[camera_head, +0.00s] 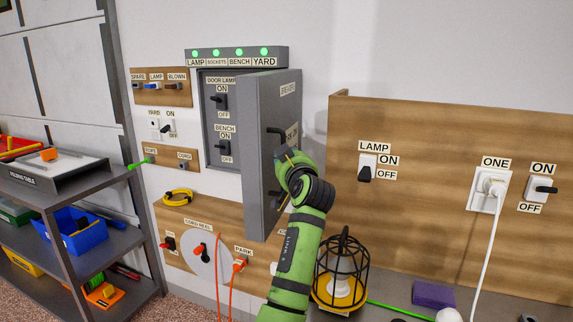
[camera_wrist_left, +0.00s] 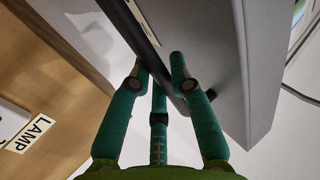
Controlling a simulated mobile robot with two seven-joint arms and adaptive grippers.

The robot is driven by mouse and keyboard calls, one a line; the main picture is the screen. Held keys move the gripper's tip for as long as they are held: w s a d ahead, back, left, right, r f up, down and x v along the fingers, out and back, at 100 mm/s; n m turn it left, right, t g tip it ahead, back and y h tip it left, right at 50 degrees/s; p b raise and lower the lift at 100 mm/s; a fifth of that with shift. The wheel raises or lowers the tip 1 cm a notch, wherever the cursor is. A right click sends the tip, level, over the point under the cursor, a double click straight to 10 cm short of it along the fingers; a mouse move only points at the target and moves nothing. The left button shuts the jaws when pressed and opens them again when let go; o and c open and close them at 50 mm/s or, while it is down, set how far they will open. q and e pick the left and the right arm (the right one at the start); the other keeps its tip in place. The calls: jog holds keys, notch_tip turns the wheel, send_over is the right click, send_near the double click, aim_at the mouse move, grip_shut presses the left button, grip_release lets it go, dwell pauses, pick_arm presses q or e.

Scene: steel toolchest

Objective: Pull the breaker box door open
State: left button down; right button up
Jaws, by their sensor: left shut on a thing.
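The grey breaker box (camera_head: 207,130) is on the wall in the head view, with two black switches inside labelled DOOR LAMP and BENCH. Its grey door (camera_head: 262,100) is hinged on the right and stands swung well out from the box, so the inside shows. A black bar handle (camera_head: 275,131) is on the door's outer face. My left gripper (camera_head: 285,158) is at this handle. In the left wrist view my left gripper (camera_wrist_left: 162,66) has its green fingers closed around the black handle (camera_wrist_left: 134,25); the door (camera_wrist_left: 225,60) is beside it. My right gripper is not in view.
A strip with green lamps (camera_head: 237,53) sits above the box. A wooden switch panel (camera_head: 440,150) is on the right. A caged lamp (camera_head: 343,265) stands below, right of my arm. A shelf rack (camera_head: 85,190) with bins stands at left.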

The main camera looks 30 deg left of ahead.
pick_arm(q)
jog(key=shift+r, duration=0.5)
jog(key=c, duration=1.5)
grip_release()
jog(key=shift+a, duration=0.1)
jog(key=shift+o, duration=1.2)
jog(key=shift+f, duration=0.1)
jog(key=v, duration=1.1)
jog(key=shift+d+f, duration=0.3)
jog(key=shift+d, duration=0.1)
